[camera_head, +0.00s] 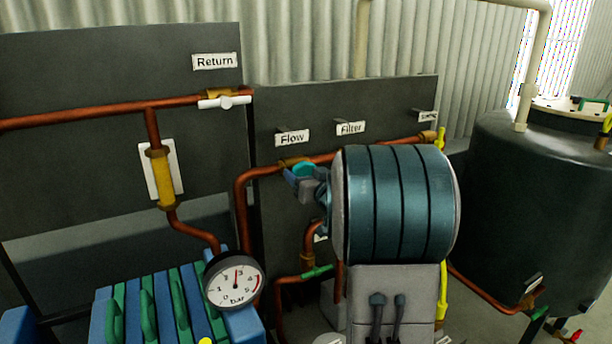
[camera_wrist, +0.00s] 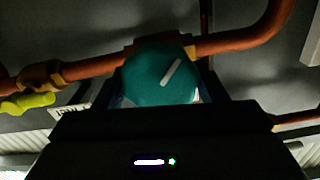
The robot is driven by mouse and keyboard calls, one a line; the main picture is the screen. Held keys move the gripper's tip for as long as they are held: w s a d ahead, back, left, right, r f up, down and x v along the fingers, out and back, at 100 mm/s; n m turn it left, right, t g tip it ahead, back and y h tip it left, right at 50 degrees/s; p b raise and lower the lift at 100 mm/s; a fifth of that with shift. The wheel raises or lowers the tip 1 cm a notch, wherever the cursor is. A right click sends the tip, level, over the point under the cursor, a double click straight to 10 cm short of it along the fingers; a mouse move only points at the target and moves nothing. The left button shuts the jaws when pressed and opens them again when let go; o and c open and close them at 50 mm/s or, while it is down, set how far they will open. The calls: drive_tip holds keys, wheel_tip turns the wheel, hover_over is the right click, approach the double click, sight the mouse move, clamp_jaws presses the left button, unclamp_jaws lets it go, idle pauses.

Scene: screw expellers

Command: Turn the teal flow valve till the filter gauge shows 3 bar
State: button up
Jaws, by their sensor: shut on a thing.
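The teal flow valve (camera_head: 304,168) is a round knob on the copper pipe, below the "Flow" label (camera_head: 292,138). My gripper (camera_head: 304,184) is shut on this knob, with its fingers on either side. The wrist view shows the teal knob (camera_wrist: 160,72) close up, with a slanted white mark on its face. A round white gauge (camera_head: 235,281) marked in bar stands at the lower middle left. Its needle points almost straight up, between 2 and 3 and close to the 3. It carries no readable name.
Beside the gauge is a blue and green plate press (camera_head: 165,305). A "Filter" label (camera_head: 350,128) is right of "Flow", and a white-handled valve (camera_head: 225,102) sits under "Return". A dark tank (camera_head: 535,200) stands at right. My arm hides part of the middle board.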

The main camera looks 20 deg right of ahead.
drive_tip(key=n+b, duration=0.1)
drive_tip(key=b, duration=0.2)
drive_tip(key=shift+f+n, duration=0.25)
drive_tip(key=shift+n, duration=0.15)
drive_tip(key=shift+r+n+b, duration=0.2)
drive_tip(key=shift+n+b, duration=0.55)
drive_tip(key=shift+n, duration=0.05)
drive_tip(key=o, duration=1)
drive_tip(key=shift+s, duration=0.1)
drive_tip(key=s, duration=0.7)
drive_tip(key=s+b, duration=0.1)
drive_tip(key=s, duration=0.5)
drive_tip(key=shift+s+d, duration=0.2)
drive_tip(key=shift+s, duration=0.15)
